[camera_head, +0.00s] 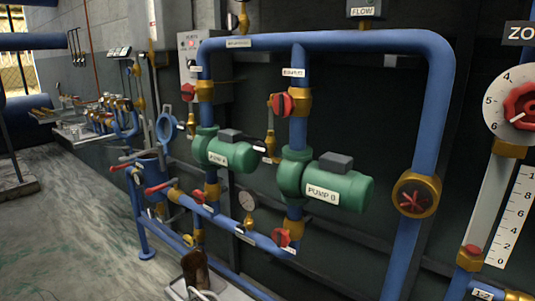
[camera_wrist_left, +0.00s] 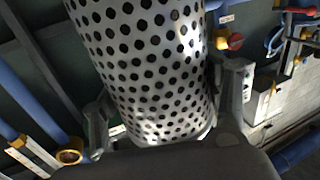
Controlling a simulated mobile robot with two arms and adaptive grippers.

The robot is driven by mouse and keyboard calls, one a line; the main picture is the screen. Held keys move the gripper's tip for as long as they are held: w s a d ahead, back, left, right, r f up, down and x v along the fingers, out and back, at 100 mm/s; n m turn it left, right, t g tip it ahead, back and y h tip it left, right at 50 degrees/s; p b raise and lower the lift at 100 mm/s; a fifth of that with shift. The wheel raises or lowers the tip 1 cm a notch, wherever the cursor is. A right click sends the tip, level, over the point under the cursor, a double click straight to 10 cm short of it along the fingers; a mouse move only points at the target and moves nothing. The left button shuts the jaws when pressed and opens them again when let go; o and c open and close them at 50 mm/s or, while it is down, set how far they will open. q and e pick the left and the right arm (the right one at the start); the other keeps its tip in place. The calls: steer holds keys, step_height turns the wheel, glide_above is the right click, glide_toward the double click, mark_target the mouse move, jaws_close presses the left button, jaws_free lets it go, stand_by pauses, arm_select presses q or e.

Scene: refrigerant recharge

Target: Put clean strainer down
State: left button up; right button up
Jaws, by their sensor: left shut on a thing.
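The strainer (camera_wrist_left: 145,65), a pale metal cylinder full of dark round holes, fills the middle of the left wrist view. My left gripper (camera_wrist_left: 165,108) is shut on it, with one finger on each side. The strainer's top end runs out of that picture. In the head view neither gripper nor the held strainer shows. My right gripper is in neither view.
A blue strainer housing (camera_head: 152,165) stands at the left, beside a raised blue ring-like lid (camera_head: 167,123). A pale tray (camera_head: 232,293) with a brown object (camera_head: 195,268) is at the bottom. Green pumps (camera_head: 338,190) and blue pipes line the wall.

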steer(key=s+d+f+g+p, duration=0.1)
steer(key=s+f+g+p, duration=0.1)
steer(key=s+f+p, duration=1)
arm_select(q)
steer(key=s+a+r+n+y+p, duration=0.1)
steer(key=s+r+y+p, duration=0.1)
steer(key=s+r, duration=0.4)
steer(key=s+a+r+n+y+p, duration=0.1)
steer(key=s+r+y+p, duration=0.1)
steer(key=s+r, duration=0.5)
steer(key=s+a+r+n+t+y+p, duration=0.1)
steer(key=s+r, duration=0.5)
steer(key=r, duration=0.9)
steer(key=shift+s+a+n+y+p, duration=0.3)
steer(key=shift+n+y+p, duration=0.25)
steer(key=shift+p, duration=0.3)
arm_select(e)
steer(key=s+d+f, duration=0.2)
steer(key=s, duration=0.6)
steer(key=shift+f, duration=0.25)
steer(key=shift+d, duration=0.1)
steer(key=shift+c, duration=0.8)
